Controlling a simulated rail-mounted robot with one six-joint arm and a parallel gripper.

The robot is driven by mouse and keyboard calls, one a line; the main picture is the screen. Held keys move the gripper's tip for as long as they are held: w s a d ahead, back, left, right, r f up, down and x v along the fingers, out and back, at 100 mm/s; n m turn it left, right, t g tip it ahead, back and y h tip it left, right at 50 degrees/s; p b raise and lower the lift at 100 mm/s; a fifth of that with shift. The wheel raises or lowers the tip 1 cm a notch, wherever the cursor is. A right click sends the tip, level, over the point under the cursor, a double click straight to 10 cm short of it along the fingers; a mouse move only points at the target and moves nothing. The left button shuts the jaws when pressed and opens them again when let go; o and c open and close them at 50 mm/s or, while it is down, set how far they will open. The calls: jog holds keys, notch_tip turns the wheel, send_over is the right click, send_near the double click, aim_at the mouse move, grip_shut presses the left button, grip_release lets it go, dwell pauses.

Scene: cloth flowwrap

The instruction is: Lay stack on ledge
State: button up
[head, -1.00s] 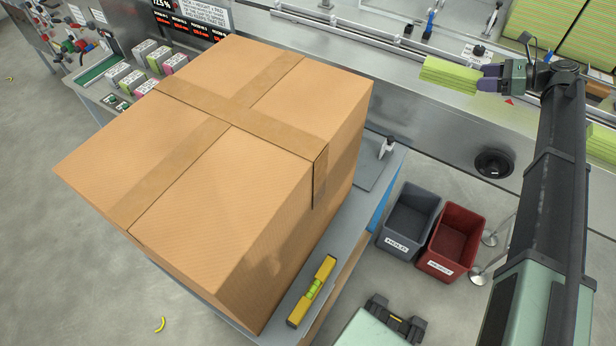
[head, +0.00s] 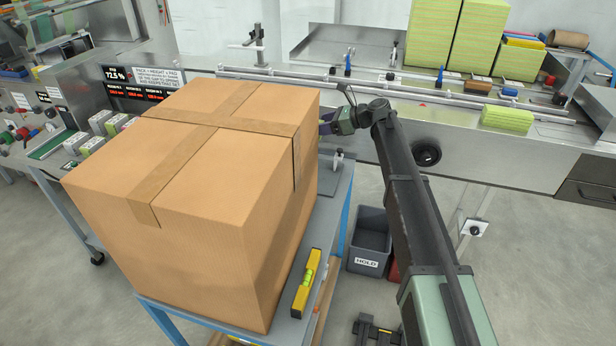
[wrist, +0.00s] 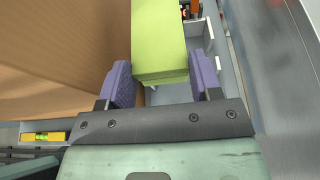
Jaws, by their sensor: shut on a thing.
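My gripper (head: 328,122) is behind the carton's right edge in the head view, with its tips largely hidden there. In the wrist view my gripper (wrist: 162,78) has purple pads on both sides of a yellow-green stack (wrist: 160,40) and is shut on it. The stack's far end runs out of the top of the wrist view, and the carton hides it in the head view. I cannot tell for certain which surface is the ledge. Another yellow-green stack (head: 507,119) lies on the steel machine deck (head: 455,115) at the right.
A large taped carton (head: 190,180) stands on a blue-legged cart, close to the left of my gripper; it also fills the wrist view's left (wrist: 60,50). A yellow level (head: 306,283) lies on the cart. A grey bin (head: 370,240) stands on the floor. Tall green piles (head: 478,35) stand at the back.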

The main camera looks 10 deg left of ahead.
notch_tip(320, 180, down, 19)
jog(key=b, duration=1.7)
jog(key=shift+r, duration=0.3)
jog(key=shift+f, duration=0.15)
jog(key=o, duration=0.9)
